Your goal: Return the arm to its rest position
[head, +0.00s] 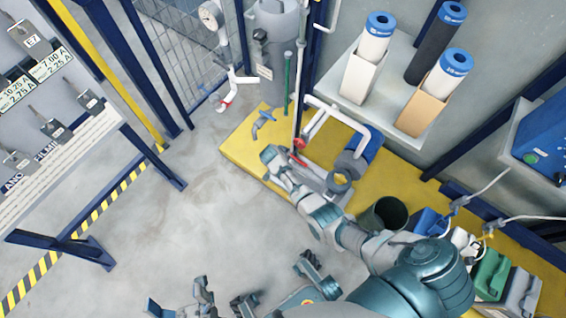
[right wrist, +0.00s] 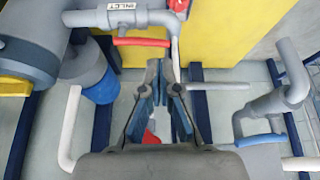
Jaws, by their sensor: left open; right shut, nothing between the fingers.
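My right arm (head: 345,235) reaches from the lower right of the head view over the yellow platform. Its gripper (head: 263,122) is beside the platform's pipework, near the upright pipes. In the right wrist view the right gripper (right wrist: 161,112) is shut and holds nothing. A red handle (right wrist: 142,42) on the pipe marked INLET lies beyond the fingertips, apart from them as far as I can tell. My left gripper (head: 178,300) is open and empty at the bottom edge of the head view, partly cut off, above the bare floor.
The yellow platform (head: 235,150) carries pipes, a dark bin (head: 383,214) and several canisters. A shelf (head: 402,60) with filter cartridges is at upper right. The grey floor (head: 190,215) between is clear.

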